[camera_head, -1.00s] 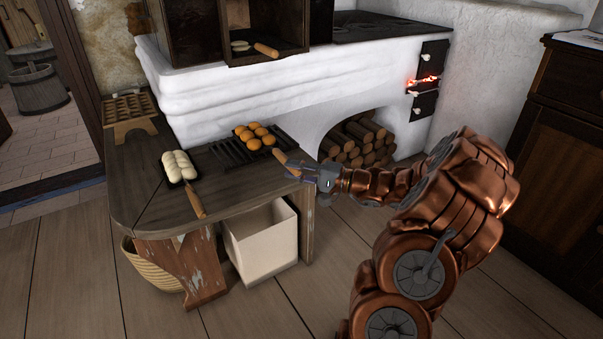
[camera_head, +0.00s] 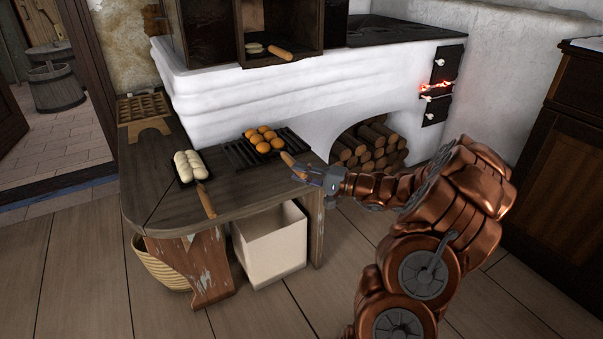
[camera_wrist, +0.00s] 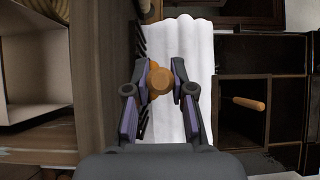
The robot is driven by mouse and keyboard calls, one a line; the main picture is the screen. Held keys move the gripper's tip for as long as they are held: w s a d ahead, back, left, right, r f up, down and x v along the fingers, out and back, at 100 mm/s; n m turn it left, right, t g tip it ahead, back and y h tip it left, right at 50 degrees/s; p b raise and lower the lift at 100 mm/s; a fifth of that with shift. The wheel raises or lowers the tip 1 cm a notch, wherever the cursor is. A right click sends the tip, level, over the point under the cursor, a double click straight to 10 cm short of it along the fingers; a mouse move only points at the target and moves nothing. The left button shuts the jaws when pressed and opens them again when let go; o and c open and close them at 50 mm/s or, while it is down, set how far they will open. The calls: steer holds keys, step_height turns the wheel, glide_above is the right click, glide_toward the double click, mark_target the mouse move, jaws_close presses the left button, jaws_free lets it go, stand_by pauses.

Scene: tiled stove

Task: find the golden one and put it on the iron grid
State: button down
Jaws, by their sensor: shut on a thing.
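Several golden-brown buns (camera_head: 264,138) sit on a small dark pan in the head view. The pan is over the right part of the black iron grid (camera_head: 238,156) on the wooden bench; I cannot tell whether it touches the bars. The wrist view shows the handle (camera_wrist: 158,79) end-on between the fingers. A second pan with pale buns (camera_head: 187,164) lies left of the grid, its handle (camera_head: 206,202) toward the front edge. A third pan's handle (camera_head: 280,53) shows in the oven opening, with pale buns (camera_head: 255,48).
The white stove (camera_head: 240,90) stands behind the bench (camera_head: 165,205). A wooden rack (camera_head: 142,108) is on the bench's far left. A pale box (camera_head: 272,248) and a basket (camera_head: 160,268) are under it. Glowing embers (camera_head: 436,87) show at the stove's right.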

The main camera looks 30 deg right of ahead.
steer(key=shift+f, duration=0.25)
stand_by(0.7)
steer(key=c, duration=0.9)
jaws_free()
steer(key=v, duration=1.2)
steer(key=shift+s, duration=0.1)
steer(key=s, duration=0.6)
steer(key=s+b, duration=0.1)
steer(key=s, duration=0.2)
steer(key=shift+a, duration=0.4)
